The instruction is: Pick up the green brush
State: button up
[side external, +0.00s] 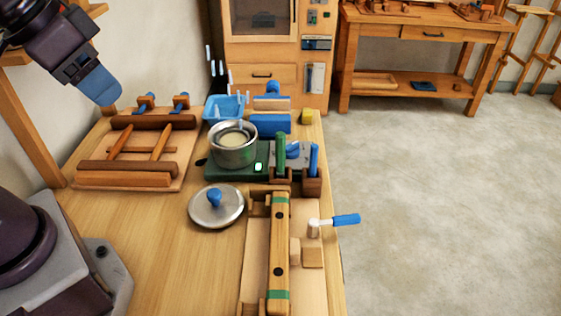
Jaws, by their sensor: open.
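A green upright handle (281,150), which looks like the green brush, stands in a small wooden holder (280,175) right of the pot. Its lower end is hidden in the holder. A similar blue handle (314,158) stands in a wooden holder just to its right. My gripper (98,88) is at the upper left, raised above the wooden rack and well apart from the green handle. It is open with nothing visible in it; mainly one blue finger shows.
A metal pot (233,155) sits on a green base (218,173) left of the green handle. A lid (230,212) with a blue knob lies in front. A long wooden beam (279,240) and blue-handled tool (346,220) are nearer. A wooden rack (87,168) stands left.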

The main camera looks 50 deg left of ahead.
jog(key=w+d+f+n+g, duration=0.1)
jog(key=w+d+f+g, duration=0.1)
jog(key=w, duration=0.4)
jog(key=w+d+f+n+g, duration=0.1)
jog(key=w+g, duration=0.1)
jog(key=w, duration=0.4)
jog(key=n+g+y, duration=0.1)
jog(key=n+y, duration=0.1)
jog(key=n, duration=1.4)
send_near(281, 133)
jog(key=f, duration=0.2)
jog(key=a+f, duration=0.1)
jog(key=f, duration=0.2)
jog(key=shift+s+a+f, duration=0.1)
jog(key=shift+a+f, duration=0.2)
jog(key=shift+f, duration=0.1)
jog(key=f, duration=0.6)
jog(key=shift+a+f, duration=0.2)
jog(key=shift+a, duration=0.05)
grip_shut()
